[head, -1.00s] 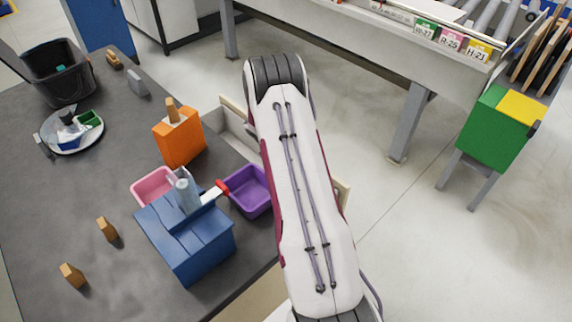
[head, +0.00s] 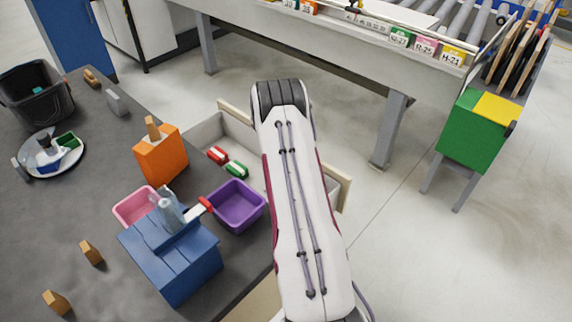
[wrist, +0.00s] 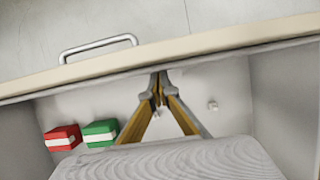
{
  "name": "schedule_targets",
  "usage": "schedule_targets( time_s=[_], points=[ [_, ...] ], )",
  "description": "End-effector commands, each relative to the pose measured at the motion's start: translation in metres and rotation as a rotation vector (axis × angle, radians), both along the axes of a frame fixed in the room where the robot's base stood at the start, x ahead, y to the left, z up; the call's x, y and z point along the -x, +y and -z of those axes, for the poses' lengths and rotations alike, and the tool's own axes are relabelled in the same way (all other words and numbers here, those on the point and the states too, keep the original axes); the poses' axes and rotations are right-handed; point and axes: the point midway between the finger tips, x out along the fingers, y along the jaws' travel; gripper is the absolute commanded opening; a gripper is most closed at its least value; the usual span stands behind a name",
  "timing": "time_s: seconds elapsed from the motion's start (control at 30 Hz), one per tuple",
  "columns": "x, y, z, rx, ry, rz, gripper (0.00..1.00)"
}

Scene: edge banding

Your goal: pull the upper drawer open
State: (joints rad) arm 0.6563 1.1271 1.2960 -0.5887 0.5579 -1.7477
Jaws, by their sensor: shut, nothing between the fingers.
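The upper drawer (head: 205,132) stands open past the bench's right edge, partly hidden by my arm. Its pale front panel also shows in the wrist view (wrist: 225,42), with a metal handle (wrist: 98,45) on the outer side. My gripper (wrist: 160,80) is shut and empty. Its fingertips are inside the drawer, close against the inner face of the front panel; I cannot tell if they touch. The gripper is hidden in the head view. A red box (head: 217,154) and a green box (head: 236,169) lie on the drawer floor, left of the fingers in the wrist view.
A purple bin (head: 238,208), a pink bin (head: 132,210), a blue block (head: 172,262) and an orange holder (head: 160,158) stand on the dark bench (head: 60,225) near the drawer. Open floor lies beyond the drawer front. A conveyor table (head: 330,35) stands farther back.

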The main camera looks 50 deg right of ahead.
Motion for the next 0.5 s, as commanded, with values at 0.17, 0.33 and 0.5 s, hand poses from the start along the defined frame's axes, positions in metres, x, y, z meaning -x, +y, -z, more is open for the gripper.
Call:
schedule_targets(
  time_s=[0.17, 0.33, 0.5],
  points=[
    [0.0001, 0.0003, -0.0001, 0.000, 0.000, 0.000, 0.00],
    [-0.0001, 0.0010, -0.0019, 0.000, 0.000, 0.000, 0.00],
    [-0.0004, 0.0038, -0.0090, 0.000, 0.000, 0.000, 0.00]
  ],
)
